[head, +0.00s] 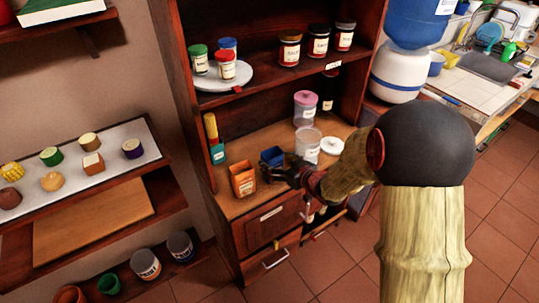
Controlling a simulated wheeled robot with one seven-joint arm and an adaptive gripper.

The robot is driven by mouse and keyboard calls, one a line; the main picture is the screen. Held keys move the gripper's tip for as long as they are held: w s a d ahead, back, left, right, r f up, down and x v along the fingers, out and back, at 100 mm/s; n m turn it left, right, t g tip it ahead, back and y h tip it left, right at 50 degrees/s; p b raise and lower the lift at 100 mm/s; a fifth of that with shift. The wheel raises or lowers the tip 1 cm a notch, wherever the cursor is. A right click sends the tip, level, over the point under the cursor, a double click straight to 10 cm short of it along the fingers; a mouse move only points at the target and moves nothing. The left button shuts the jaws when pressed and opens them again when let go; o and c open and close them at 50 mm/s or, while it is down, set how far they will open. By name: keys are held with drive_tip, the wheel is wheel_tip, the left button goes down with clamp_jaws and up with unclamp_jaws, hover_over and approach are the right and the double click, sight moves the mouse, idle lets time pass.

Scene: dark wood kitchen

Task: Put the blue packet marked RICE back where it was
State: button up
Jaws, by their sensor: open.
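The blue packet (272,157) stands on the cabinet's lower wooden shelf (235,205), just behind my gripper in the head view. Its marking is too small to read. An orange packet (243,181) stands to its left, nearer the shelf's front edge. My gripper (274,174) is open, low over the shelf, between the orange packet and the clear jar. Its dark fingers are right by the blue packet; I cannot tell whether they touch it. My arm comes in from the right and hides part of the shelf.
A clear jar (307,143), a pink-lidded jar (304,108) and a white lidded pot (333,147) stand right of the packets. A teal and yellow item (214,140) stands at the left wall. Several jars and a white plate (225,77) are on the shelf above.

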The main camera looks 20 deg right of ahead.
drive_tip(key=p+v, duration=0.1)
drive_tip(key=v, duration=0.3)
drive_tip(key=shift+r, duration=0.15)
drive_tip(key=s+d+r+m+g+h, duration=0.1)
drive_tip(key=s+d+r+h, duration=0.1)
drive_tip(key=s+r+h, duration=0.3)
drive_tip(key=s+d+r+m+g+h, duration=0.1)
drive_tip(key=s+d+r+g, duration=0.15)
drive_tip(key=r, duration=0.45)
drive_tip(key=s+a+r+g+y, duration=0.1)
drive_tip(key=s+a, duration=0.3)
drive_tip(key=s, duration=0.7)
drive_tip(key=s+a+r+m+g, duration=0.1)
drive_tip(key=s+a+r+g, duration=0.1)
drive_tip(key=s, duration=1)
drive_tip(key=shift+s+a+r+m+g+y, duration=0.2)
drive_tip(key=shift+a+r+m+g+y, duration=0.15)
drive_tip(key=shift+a+r, duration=0.5)
